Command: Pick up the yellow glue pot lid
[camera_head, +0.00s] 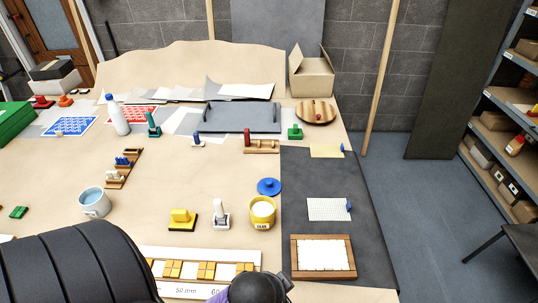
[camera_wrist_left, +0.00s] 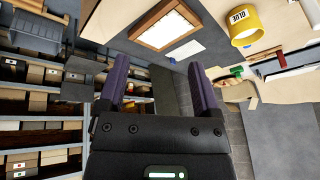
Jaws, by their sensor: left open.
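The yellow pot labelled GLUE (camera_head: 262,213) stands upright on the table, with a pale round top face. A round blue lid-like disc with a knob (camera_head: 269,187) lies flat just behind it, apart from the pot; I see no yellow lid. The yellow pot (camera_wrist_left: 243,27) also shows at the upper right of the left wrist view, where I cannot make out the blue disc. My left gripper (camera_wrist_left: 160,78) is open, with nothing between its purple fingers. In the head view only part of it shows at the bottom edge, in front of the pot. My right gripper is not in view.
A white brush-like tool (camera_head: 221,214) and a yellow block tool (camera_head: 182,219) stand left of the pot. A tile strip (camera_head: 200,254) lies in front. A wooden frame (camera_head: 323,239) lies on the dark mat at right. A blue-white mug (camera_head: 94,203) stands left.

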